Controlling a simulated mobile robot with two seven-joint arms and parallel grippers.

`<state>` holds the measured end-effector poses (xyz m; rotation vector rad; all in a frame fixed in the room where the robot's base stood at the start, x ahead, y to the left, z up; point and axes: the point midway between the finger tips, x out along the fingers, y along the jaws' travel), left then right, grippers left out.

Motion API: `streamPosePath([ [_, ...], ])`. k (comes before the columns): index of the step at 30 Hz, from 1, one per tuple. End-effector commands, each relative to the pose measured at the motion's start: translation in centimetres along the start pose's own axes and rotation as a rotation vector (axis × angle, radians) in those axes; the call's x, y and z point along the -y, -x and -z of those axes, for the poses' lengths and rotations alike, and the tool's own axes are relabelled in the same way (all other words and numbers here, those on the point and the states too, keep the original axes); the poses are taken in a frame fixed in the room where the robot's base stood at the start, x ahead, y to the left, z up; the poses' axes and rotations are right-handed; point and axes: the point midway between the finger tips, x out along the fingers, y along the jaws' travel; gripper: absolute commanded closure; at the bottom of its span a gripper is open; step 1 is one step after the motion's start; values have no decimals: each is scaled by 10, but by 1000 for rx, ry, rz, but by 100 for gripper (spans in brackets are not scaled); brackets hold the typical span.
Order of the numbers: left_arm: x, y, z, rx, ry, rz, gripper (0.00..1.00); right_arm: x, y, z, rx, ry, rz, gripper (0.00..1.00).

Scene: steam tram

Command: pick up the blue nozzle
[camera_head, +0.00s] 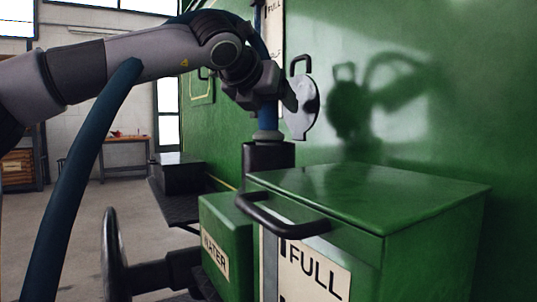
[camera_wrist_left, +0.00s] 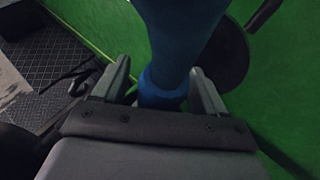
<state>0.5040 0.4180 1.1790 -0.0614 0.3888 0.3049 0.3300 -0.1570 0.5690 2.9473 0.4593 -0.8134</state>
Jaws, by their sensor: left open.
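The blue nozzle (camera_head: 268,117) stands upright, its grey lower end at the mouth of a dark cylindrical holder (camera_head: 268,157) beside the green wall. A dark blue hose (camera_head: 80,190) hangs in front of my left arm. My left gripper (camera_head: 268,97) is at the nozzle, above the holder. In the left wrist view the blue nozzle (camera_wrist_left: 162,88) lies between the two open fingers of my left gripper (camera_wrist_left: 163,88), one on each side. I cannot tell whether either finger touches it. My right gripper is in neither view.
A round grey lid (camera_head: 302,107) with a handle stands open right of the gripper. A green box (camera_head: 420,225) marked FULL and a curved black handle (camera_head: 285,227) are in front of the holder. A black handwheel (camera_head: 112,255) is lower left. Open floor (camera_head: 125,215) lies left.

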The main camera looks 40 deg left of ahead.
Motion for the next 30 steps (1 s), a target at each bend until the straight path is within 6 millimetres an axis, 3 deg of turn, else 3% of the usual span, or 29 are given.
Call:
streamPosePath([
  [8,0,-2,0,1,0,0,28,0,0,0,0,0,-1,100],
  [12,0,-2,0,1,0,0,74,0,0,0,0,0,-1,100],
  [15,0,-2,0,1,0,0,100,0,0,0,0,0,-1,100],
  [30,0,2,-10,8,0,-1,100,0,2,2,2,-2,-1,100],
])
